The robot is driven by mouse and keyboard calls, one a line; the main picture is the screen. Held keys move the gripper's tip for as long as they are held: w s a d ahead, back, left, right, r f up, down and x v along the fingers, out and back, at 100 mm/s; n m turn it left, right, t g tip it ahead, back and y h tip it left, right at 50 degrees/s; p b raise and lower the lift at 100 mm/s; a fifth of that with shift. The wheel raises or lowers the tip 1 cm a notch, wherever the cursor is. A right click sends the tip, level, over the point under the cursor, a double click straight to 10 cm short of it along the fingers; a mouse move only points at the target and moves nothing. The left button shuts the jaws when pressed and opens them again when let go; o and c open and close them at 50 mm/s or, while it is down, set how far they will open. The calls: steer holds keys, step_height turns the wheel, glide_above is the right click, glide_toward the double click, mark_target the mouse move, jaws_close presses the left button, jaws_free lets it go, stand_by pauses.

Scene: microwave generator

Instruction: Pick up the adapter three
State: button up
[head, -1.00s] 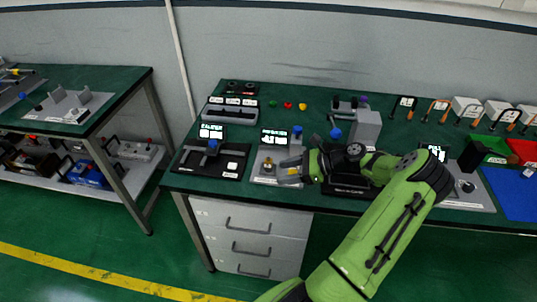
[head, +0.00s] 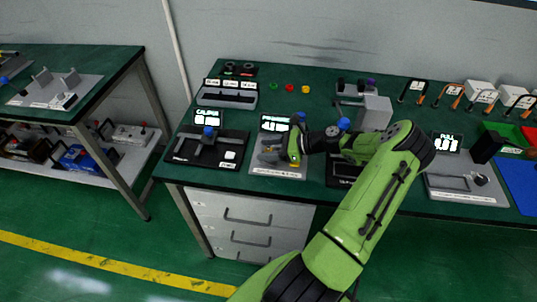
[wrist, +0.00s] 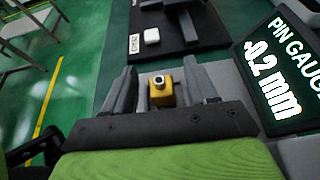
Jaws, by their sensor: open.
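A small brass-yellow block with a round metal top (wrist: 160,88) shows in the wrist view. I take it for the adapter three, but no label on it is readable. My gripper (wrist: 162,78) is open, with one grey finger on each side of the block. A gap shows on the left; the right finger is close to it, and I cannot tell if they touch. In the head view my gripper (head: 277,155) is low over the grey pin gauge plate (head: 285,173), and it hides the block there.
The pin gauge display (head: 276,124) stands just behind my gripper, and close at the right in the wrist view (wrist: 282,75). A black caliper plate (head: 232,158) lies to the left. A grey block (head: 374,113) stands behind my arm.

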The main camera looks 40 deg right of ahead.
steer(key=shift+c, duration=0.4)
steer(key=c, duration=1)
steer(key=shift+r, duration=0.1)
steer(key=shift+r, duration=0.2)
steer(key=shift+s+a+r+p, duration=0.3)
steer(key=shift+a+r+p, duration=0.05)
steer(key=shift+r, duration=0.2)
steer(key=s+a, duration=1)
steer(key=a, duration=0.3)
steer(key=shift+s+a+p, duration=0.2)
steer(key=shift+a+p, duration=0.1)
steer(key=shift+p, duration=0.1)
